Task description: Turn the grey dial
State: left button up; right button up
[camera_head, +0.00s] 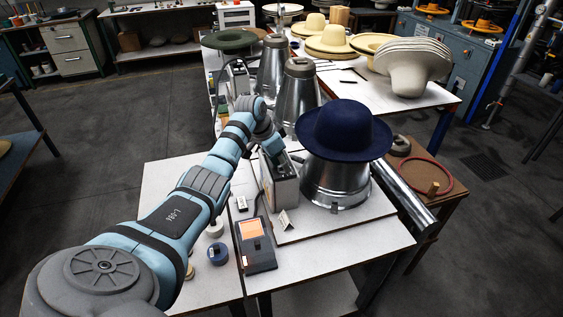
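My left arm reaches in from the lower left, and its wrist bends down over a small grey control box (282,188). My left gripper (288,158) is at the top of this box, beside the metal hat form (335,182). Its fingers are small and dark here, so I cannot tell whether they are open or shut. I cannot make out the grey dial clearly; the gripper and wrist cover part of the box. My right gripper is not in view.
A navy hat (346,130) sits on the metal form, close to the right of my gripper. A device with an orange screen (252,228) lies in front of the box. More metal forms (298,98) stand behind. A side table (432,200) holds a red ring.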

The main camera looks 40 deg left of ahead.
pick_arm(q)
jog(key=shift+s+r, duration=0.15)
jog(key=shift+s, duration=0.05)
jog(key=shift+c, duration=0.4)
grip_shut()
